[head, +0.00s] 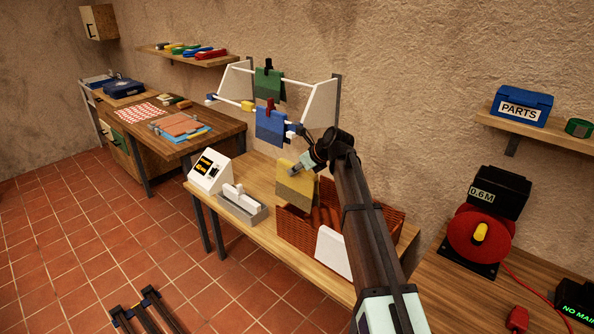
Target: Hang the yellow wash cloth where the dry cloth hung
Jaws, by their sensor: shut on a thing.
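The yellow wash cloth (294,190) hangs flat and upright below my gripper (303,166), which is shut on its top edge. The cloth is above the left part of a reddish-brown basket (290,232); I cannot tell whether its lower edge is inside. Up and left of my gripper is a wall rack with white side panels (320,103) and two rails. A green cloth (269,88) hangs on the upper rail under a dark clip (268,65). A blue cloth (270,130) hangs on the lower rail under a red clip (269,106).
A yellow block (248,106) sits on the lower rail, left of the blue cloth. On the wooden table (262,170) stand a white device (209,171) and a grey tray (241,208). A white panel (333,251) stands at the basket's front.

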